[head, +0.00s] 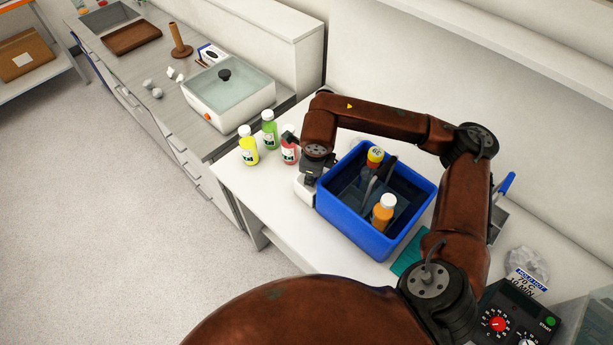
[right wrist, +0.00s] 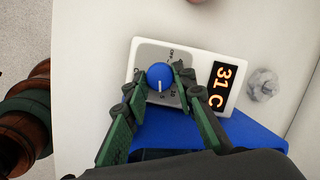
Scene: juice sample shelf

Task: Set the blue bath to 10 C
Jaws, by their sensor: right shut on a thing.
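The blue bath (head: 338,208) stands on the white table in the head view, with an orange-filled bottle (head: 383,213) and a yellow-capped item (head: 374,157) inside. Its white control box (head: 303,190) is at its left side, mostly hidden by my right arm. In the right wrist view the blue knob (right wrist: 160,73) sits on a grey dial plate, its white pointer mark toward the picture's bottom. The display (right wrist: 221,87) reads 31 C. My right gripper (right wrist: 162,84) is shut on the knob, one finger on each side. My left gripper is not in view.
Yellow (head: 248,146), green (head: 269,130) and red (head: 289,149) bottles stand left of the bath, the red one close to my right wrist. A glass-lidded white bath (head: 229,92) is on the left counter. A dark control panel (head: 513,318) is at lower right.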

